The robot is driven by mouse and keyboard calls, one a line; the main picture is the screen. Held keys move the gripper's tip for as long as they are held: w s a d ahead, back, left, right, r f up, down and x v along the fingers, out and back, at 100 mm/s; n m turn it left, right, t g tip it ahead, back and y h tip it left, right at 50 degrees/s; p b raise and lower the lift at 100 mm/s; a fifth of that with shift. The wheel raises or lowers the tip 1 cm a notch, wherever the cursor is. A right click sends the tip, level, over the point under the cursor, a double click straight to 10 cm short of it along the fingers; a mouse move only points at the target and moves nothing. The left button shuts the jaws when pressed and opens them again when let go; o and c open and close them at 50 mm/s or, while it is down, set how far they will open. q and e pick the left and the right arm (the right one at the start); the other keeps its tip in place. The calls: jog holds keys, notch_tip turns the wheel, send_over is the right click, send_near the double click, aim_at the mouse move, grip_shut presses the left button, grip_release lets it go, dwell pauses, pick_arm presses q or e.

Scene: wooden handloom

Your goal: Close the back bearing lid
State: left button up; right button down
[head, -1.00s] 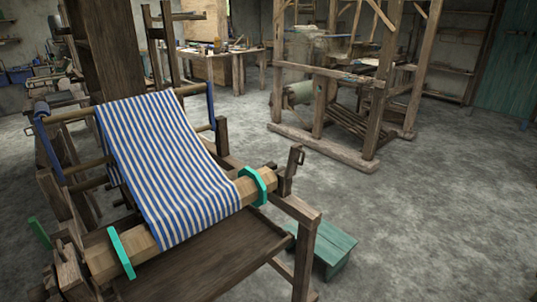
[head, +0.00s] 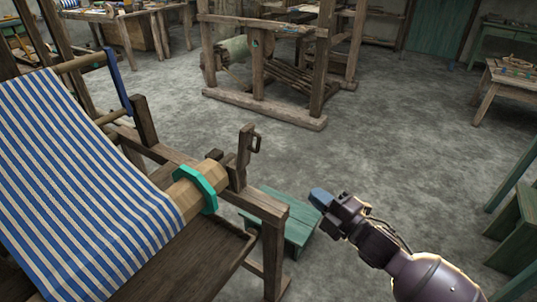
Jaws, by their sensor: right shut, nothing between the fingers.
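The loom's near cloth beam (head: 188,194) carries blue-and-white striped cloth (head: 75,180) and a turquoise ring (head: 209,191) near its right end. At that end an upright wooden piece (head: 243,155) with a small dark loop (head: 256,143) stands up from the frame; it looks like a bearing lid standing open, but which bearing it belongs to I cannot tell. My right gripper (head: 323,199) is shut and empty, to the right of and lower in the picture than this piece, apart from it. Its fingertips look bluish. My left gripper is not in view.
A green bench (head: 285,222) stands on the floor beside the loom's right post (head: 273,255), close to my right gripper in the picture. Another wooden loom frame (head: 262,112) stands behind. Green furniture (head: 520,225) is at the right edge. The grey floor between is open.

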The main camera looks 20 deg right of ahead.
jog(key=w+a+r+n+y+b, duration=0.1)
jog(key=w+a+r, duration=0.1)
jog(key=w+a, duration=0.2)
jog(key=w+a+r+n+b, duration=0.1)
jog(key=w+a+r, duration=0.1)
jog(key=w, duration=0.9)
jog(key=shift+a+r+n+y, duration=0.3)
jog(key=shift+a+n+y, duration=0.1)
jog(key=shift+a, duration=0.45)
